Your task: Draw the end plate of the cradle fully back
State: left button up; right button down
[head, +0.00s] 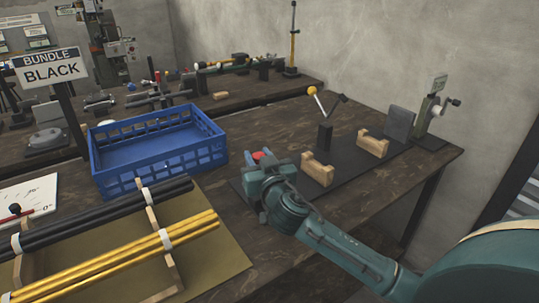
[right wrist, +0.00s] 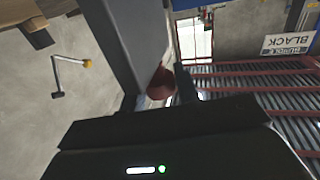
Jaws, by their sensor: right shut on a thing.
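The cradle has a dark base (head: 345,172) on the right part of the bench, with two pale wooden saddle blocks (head: 317,170) and an upright grey plate (head: 399,124) at its far end. My right gripper (head: 262,165) is at the near left end of the cradle and hides most of that end. It is shut on a red knob (head: 260,155), which also shows between the fingers in the right wrist view (right wrist: 160,84). A grey slab (right wrist: 118,45) stands close beside the knob there; how they join is hidden. My left gripper is not in view.
A lever with a yellow knob (head: 311,90) rises behind the saddle blocks. A blue crate (head: 160,152) stands left of my gripper. Black rods (head: 100,215) and yellow rods (head: 130,252) lie in wooden racks in front. A BUNDLE BLACK sign (head: 48,67) stands at the left.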

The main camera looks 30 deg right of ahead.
jog(key=shift+a+f, duration=0.1)
jog(key=shift+a, duration=0.15)
jog(key=c, duration=1)
grip_release()
jog(key=shift+c, duration=0.2)
jog(key=shift+s, duration=0.15)
jog(key=s+a+b, duration=0.1)
jog(key=s+a, duration=0.1)
jog(key=s, duration=1)
jog(key=shift+s+a, duration=0.2)
jog(key=shift+s, duration=0.2)
